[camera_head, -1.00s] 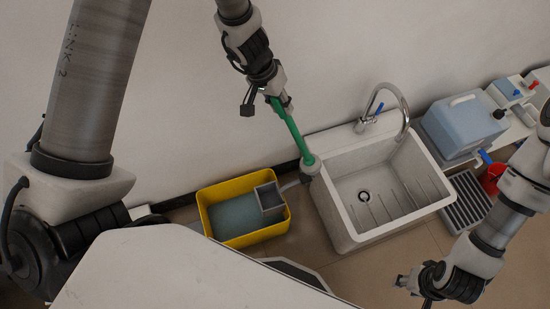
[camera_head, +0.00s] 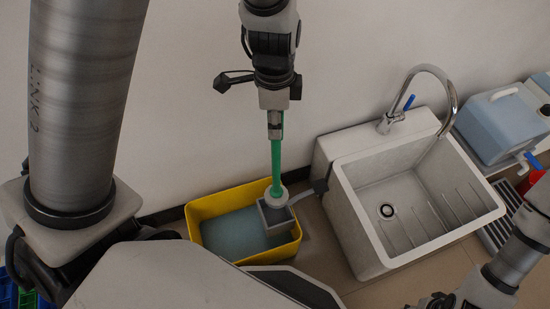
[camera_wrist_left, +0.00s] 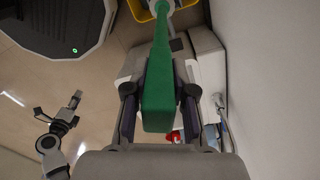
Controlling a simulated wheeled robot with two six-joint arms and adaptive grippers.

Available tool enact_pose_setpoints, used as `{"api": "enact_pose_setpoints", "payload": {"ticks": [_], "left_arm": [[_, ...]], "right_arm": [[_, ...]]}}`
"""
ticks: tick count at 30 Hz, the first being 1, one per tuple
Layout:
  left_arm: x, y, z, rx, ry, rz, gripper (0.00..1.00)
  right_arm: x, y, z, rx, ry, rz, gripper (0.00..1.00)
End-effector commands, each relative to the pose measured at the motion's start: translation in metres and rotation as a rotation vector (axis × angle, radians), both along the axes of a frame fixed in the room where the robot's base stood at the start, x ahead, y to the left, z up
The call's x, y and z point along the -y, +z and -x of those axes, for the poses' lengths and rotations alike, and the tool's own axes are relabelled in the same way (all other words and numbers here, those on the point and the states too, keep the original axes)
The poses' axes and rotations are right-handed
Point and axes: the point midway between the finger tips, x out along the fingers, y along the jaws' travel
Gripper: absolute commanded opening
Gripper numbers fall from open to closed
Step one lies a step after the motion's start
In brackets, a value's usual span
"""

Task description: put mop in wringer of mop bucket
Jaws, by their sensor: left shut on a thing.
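My left gripper (camera_head: 275,127) is shut on the top of the green mop handle (camera_head: 277,160), which hangs nearly upright. In the left wrist view the handle (camera_wrist_left: 158,95) sits between both fingers (camera_wrist_left: 158,100). The mop's pale round head (camera_head: 276,196) overlaps the back of the grey wringer (camera_head: 281,219); I cannot tell whether it is inside or just above. The wringer sits at the right end of the yellow mop bucket (camera_head: 196,232), which holds bluish water. My right gripper (camera_head: 432,302) is low at the bottom edge, away from the mop; its jaw state is unclear.
A white sink (camera_head: 350,225) with a chrome tap (camera_head: 440,80) stands right of the bucket. A blue jug (camera_head: 500,122) is further right. The wall is close behind the bucket. Bare floor (camera_head: 325,262) shows between bucket and sink.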

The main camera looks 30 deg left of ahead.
Motion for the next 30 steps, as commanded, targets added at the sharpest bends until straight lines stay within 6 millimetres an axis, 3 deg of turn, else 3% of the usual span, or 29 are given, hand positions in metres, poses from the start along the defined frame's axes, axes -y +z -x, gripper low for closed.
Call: {"api": "enact_pose_setpoints", "payload": {"ticks": [5, 15, 23, 27, 30], "left_arm": [[-0.001, -0.028, 0.002, 0.0, -0.016, -0.004, 0.0], [-0.001, -0.128, 0.002, 0.001, -0.013, -0.003, 0.0], [-0.001, -0.147, 0.001, 0.003, -0.013, -0.002, 0.0], [-0.001, -0.174, 0.002, 0.001, -0.013, -0.002, 0.0], [-0.001, -0.183, 0.001, 0.003, -0.012, -0.002, 0.0]], "right_arm": [[0.0, -0.015, 0.0, 0.001, 0.0, 0.0, 0.4], [0.0, -0.059, 0.0, 0.0, 0.0, 0.0, 0.4], [0.0, -0.066, 0.0, 0.0, 0.0, 0.0, 0.4], [0.0, -0.082, 0.0, 0.001, 0.0, 0.0, 0.4], [0.0, -0.086, 0.0, 0.0, 0.0, 0.0, 0.4]]}}
